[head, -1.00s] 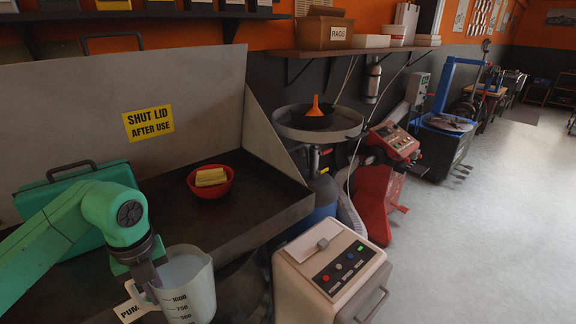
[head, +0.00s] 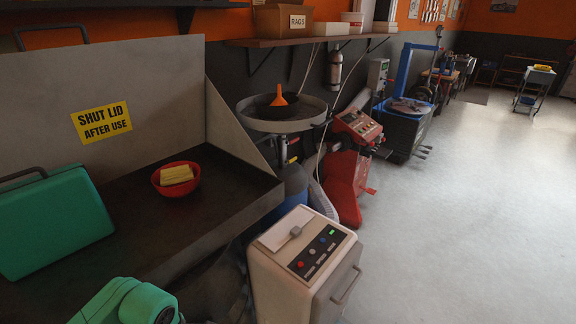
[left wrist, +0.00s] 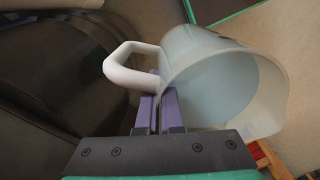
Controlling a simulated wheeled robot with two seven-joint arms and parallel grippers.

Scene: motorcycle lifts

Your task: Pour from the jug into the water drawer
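The jug (left wrist: 215,85) is translucent white with a pale bluish inside and shows only in the left wrist view. Its white handle (left wrist: 128,65) points left in that picture. My left gripper (left wrist: 162,100) has its purple fingers close together at the handle, shut on it. How much water is inside I cannot tell. In the head view only a green part of my left arm shows at the bottom edge; gripper and jug are below the picture. A cream machine (head: 275,270) with buttons and a front bar handle (head: 347,283) stands right of the bench; I cannot make out an open drawer.
The dark bench (head: 225,185) holds a red bowl (head: 160,188) with a yellow sponge and a green case (head: 50,225). Behind the machine stand a round drain pan (head: 255,122) with an orange funnel and a red machine (head: 345,185). The floor to the right is clear.

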